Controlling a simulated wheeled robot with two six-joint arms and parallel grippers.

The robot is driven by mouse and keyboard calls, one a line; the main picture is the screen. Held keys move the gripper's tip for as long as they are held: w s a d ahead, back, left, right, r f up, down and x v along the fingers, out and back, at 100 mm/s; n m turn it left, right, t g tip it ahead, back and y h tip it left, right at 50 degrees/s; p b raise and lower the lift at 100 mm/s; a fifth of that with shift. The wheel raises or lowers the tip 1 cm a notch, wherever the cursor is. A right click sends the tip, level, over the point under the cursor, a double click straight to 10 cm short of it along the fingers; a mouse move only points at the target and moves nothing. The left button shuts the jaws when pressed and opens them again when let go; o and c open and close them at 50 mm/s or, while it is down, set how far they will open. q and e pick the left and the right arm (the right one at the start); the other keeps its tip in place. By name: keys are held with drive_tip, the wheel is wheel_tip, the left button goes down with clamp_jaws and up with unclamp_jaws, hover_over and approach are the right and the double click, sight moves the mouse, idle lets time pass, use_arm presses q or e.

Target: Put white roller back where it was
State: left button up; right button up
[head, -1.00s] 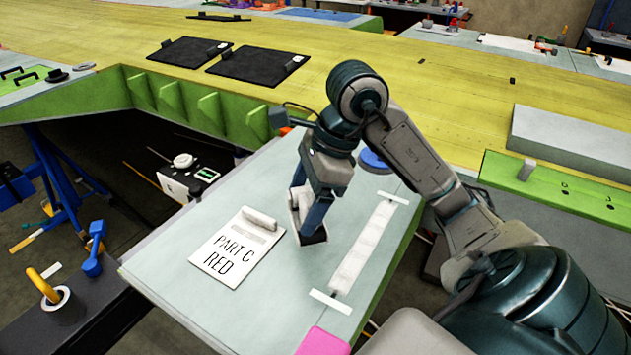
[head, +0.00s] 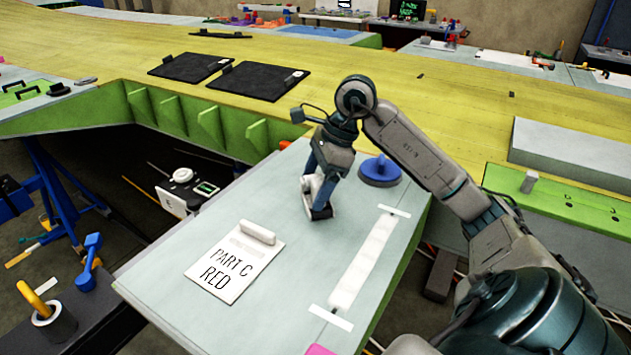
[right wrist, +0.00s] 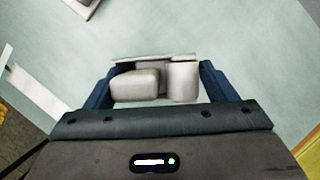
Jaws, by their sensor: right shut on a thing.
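My right gripper (head: 318,210) points down over the far part of the pale table (head: 270,300). It is shut on a whitish thing (head: 310,188), which I take to be the white roller. In the right wrist view the held thing shows as pale rounded pieces (right wrist: 135,85) between the blue fingers of my gripper (right wrist: 157,85), with a thin pale edge beyond them. I cannot tell whether it touches the table. My left gripper is not in view.
A "PART C RED" card (head: 225,275) with a pale cylinder (head: 257,231) on its top lies left of my gripper. A white strip (head: 364,262) and a blue disc with a knob (head: 380,171) lie to the right. A green ribbed wing edge (head: 210,125) stands behind.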

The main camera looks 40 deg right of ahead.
drive_tip(key=shift+f, duration=0.2)
drive_tip(key=shift+f, duration=0.15)
drive_tip(key=o, duration=0.9)
drive_tip(key=shift+o, duration=0.2)
drive_tip(key=shift+r, duration=0.3)
drive_tip(key=v, duration=1.1)
drive_tip(key=shift+r+b, duration=0.35)
drive_tip(key=shift+r, duration=0.05)
drive_tip(key=shift+d, duration=0.15)
